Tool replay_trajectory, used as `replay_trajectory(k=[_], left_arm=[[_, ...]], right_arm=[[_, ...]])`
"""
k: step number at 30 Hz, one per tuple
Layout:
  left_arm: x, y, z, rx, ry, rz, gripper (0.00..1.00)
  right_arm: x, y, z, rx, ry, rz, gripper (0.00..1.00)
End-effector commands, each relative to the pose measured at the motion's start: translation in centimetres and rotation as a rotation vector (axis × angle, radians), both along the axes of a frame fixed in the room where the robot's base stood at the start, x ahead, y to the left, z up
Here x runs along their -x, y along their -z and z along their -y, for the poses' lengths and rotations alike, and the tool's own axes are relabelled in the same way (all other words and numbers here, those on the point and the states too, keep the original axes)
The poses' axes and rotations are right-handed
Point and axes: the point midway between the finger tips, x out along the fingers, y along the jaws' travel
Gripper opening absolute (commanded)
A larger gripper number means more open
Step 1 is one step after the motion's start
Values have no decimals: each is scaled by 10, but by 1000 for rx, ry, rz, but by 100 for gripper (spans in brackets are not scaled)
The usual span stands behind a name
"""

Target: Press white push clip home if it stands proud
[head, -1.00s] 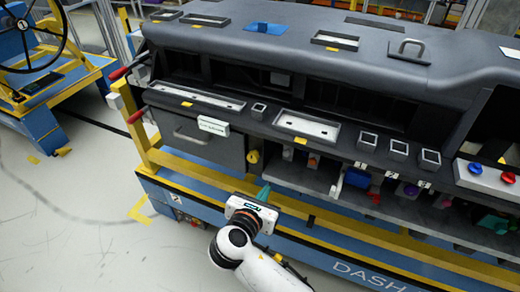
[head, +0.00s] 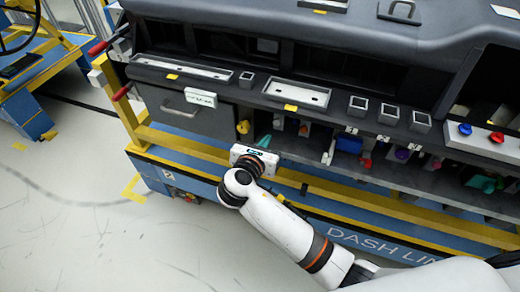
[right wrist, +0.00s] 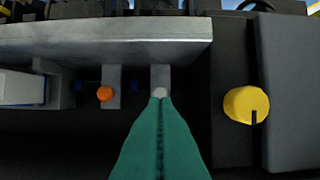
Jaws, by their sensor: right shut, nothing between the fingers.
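The white push clip (right wrist: 160,92) shows in the right wrist view as a small pale round head on a grey tab. My right gripper (right wrist: 160,98) has its green fingers shut together and empty, with the tips right at the clip. The fingertips overlap the clip's lower edge in this view; I cannot tell whether they touch it or how far it stands out. In the head view my right gripper (head: 264,142) points in under the dashboard's lower edge, and I cannot make out the clip there. My left gripper is not in view.
An orange clip (right wrist: 105,94) sits on the neighbouring tab. A yellow knob (right wrist: 246,104) is on the other side, also seen in the head view (head: 242,127). A grey ledge (right wrist: 100,42) runs close by. A yellow rail (head: 340,194) runs below the dashboard.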

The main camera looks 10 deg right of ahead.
Motion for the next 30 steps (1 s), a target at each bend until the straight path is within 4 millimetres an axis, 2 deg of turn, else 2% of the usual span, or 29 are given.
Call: replay_trajectory(k=[3,9,15,24,30], left_arm=[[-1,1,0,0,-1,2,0],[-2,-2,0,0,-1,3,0],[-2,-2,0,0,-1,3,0],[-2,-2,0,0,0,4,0],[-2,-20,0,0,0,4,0]], right_arm=[[-20,7,15,3,3,1,0],[-44,7,30,0,1,0,0],[-53,8,36,0,-1,0,0],[-53,8,36,-1,-1,-1,0],[-68,3,46,3,1,-1,0]])
